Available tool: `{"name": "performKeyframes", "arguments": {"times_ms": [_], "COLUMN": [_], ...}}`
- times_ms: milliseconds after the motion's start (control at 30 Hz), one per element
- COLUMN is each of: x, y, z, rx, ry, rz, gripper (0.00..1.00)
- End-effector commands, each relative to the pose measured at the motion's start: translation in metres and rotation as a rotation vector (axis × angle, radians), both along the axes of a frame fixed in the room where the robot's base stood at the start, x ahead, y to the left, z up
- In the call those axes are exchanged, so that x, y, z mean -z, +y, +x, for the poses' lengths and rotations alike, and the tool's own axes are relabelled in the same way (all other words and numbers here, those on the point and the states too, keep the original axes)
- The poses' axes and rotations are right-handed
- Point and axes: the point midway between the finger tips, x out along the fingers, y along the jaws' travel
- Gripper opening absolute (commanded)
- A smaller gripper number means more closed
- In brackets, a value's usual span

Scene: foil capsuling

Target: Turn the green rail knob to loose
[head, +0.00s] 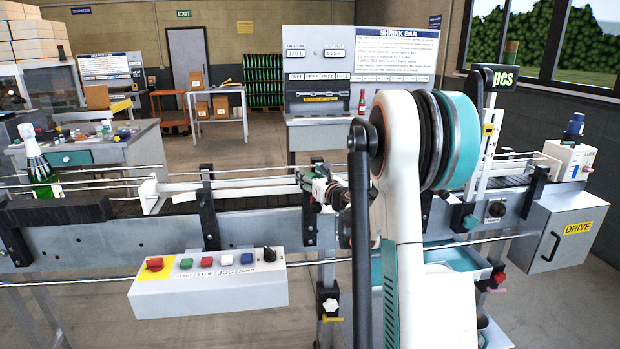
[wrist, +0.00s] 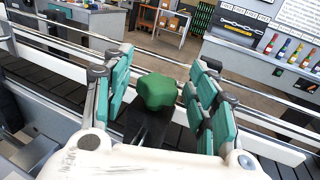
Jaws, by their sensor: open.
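The green rail knob (wrist: 157,91) is a rounded, lobed knob on a dark bracket (wrist: 146,126) at the conveyor rail. In the wrist view it lies between the two teal-padded fingers of my gripper (wrist: 162,72), with a finger on each side. The fingers are apart, and a gap shows between the knob and each finger. In the head view my gripper (head: 332,190) is at the rail in the middle, partly behind my arm. The green knob cannot be made out there.
Metal guide rails (head: 90,185) run along the conveyor on both sides of my gripper. A button box (head: 208,293) hangs at the front left. A green bottle (head: 40,170) stands on the belt at far left. A drive box (head: 563,230) is at the right end.

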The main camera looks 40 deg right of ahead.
Motion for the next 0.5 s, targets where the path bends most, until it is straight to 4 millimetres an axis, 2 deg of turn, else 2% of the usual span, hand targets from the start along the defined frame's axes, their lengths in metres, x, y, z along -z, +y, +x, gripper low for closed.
{"name": "performKeyframes", "arguments": {"times_ms": [233, 400, 433, 500], "x": [-0.0003, -0.0002, -0.0002, -0.0002], "y": [0.0, 0.0, 0.0, 0.0], "z": [0.0005, 0.0004, 0.0004, 0.0004], "rx": [0.0, 0.0, 0.0, 0.0], "ry": [0.0, 0.0, 0.0, 0.0], "rz": [0.0, 0.0, 0.0, 0.0], "gripper": [0.51, 0.12, 0.08, 0.08]}}
